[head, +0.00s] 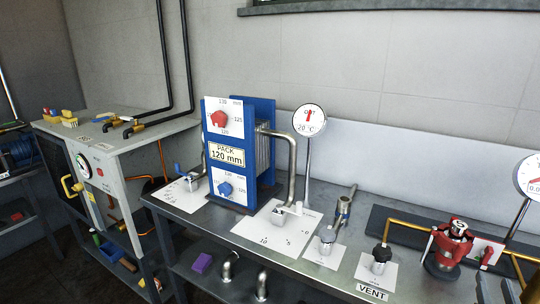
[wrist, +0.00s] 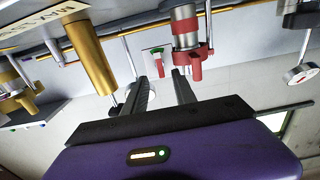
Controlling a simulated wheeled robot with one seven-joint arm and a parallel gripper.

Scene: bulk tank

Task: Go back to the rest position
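My gripper (wrist: 160,78) shows in the wrist view, with its two dark fingers apart and nothing between them. Its purple body with a small green light fills the bottom of that view. Beyond the fingertips are a red and grey fitting (wrist: 187,38) and a thick brass pipe (wrist: 92,58); I cannot tell the exact gap to them, and no contact shows. The wrist picture appears turned over. My gripper does not show in the head view.
A grey cabinet (head: 130,160) with a yellow handle stands at the left. A purple block (head: 202,263) lies on the lower shelf.

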